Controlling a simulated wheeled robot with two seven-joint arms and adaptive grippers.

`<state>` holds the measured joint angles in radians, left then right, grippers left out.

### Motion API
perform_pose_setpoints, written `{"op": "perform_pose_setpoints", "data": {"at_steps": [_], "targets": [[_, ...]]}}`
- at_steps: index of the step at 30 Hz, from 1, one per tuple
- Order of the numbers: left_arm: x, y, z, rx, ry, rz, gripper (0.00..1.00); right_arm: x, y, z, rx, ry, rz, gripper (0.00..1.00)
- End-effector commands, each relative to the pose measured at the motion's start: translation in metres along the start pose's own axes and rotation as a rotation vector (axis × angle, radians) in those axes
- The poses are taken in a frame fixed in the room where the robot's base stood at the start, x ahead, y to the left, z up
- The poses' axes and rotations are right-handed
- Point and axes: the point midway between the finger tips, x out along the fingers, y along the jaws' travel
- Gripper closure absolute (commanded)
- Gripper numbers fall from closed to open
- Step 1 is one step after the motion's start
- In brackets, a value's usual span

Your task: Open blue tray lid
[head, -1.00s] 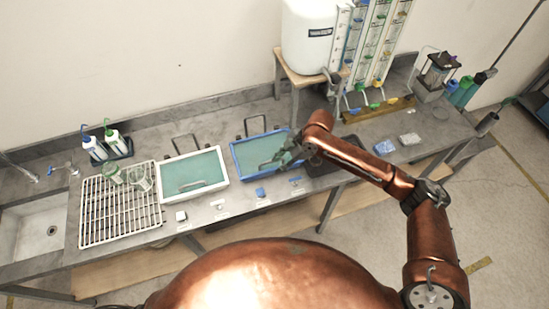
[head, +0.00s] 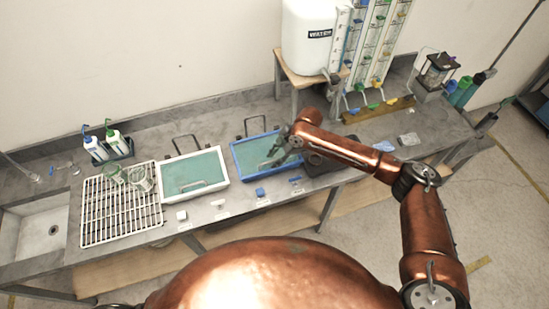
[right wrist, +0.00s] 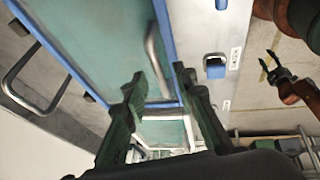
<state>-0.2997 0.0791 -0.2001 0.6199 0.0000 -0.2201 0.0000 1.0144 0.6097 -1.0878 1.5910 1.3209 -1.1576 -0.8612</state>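The blue tray (head: 237,160) stands on the bench with its translucent teal lid (head: 248,150) lying flat and closed on it. A grey bar handle (right wrist: 153,55) on the lid shows in the right wrist view. My right gripper (head: 275,154) is above the right part of the lid, close to the handle. In the right wrist view its two dark fingers (right wrist: 158,75) are apart, and the handle's near end shows between them; I cannot tell whether they touch it. My left gripper (right wrist: 266,62) shows at the right of that view, open and empty, away from the tray.
A white tray (head: 224,182) with a similar lid stands left of the blue one, beside a white drying rack (head: 95,228). A blue block (head: 260,192) lies in front. A dark mat (head: 318,180) lies right. A wooden stand (head: 290,72) bears a white tank (head: 305,50).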

Motion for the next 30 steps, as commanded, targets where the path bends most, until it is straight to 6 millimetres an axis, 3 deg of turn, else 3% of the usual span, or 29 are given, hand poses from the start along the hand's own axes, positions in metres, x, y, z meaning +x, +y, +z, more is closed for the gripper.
{"op": "perform_pose_setpoints", "data": {"at_steps": [7, 18, 30], "targets": [[0.0000, -0.0002, 0.0002, 0.000, 0.000, 0.000, 0.60, 0.0005, 0.0000, 0.0003, 0.001, 0.000, 0.000, 0.75], [-0.0001, -0.0005, 0.0003, 0.000, 0.000, -0.001, 0.60, 0.0002, -0.0001, 0.0004, 0.001, 0.000, 0.000, 1.00], [-0.0001, -0.0008, 0.0004, 0.000, 0.000, -0.001, 0.60, 0.0001, 0.0000, 0.0005, 0.001, 0.000, 0.000, 1.00]]}}
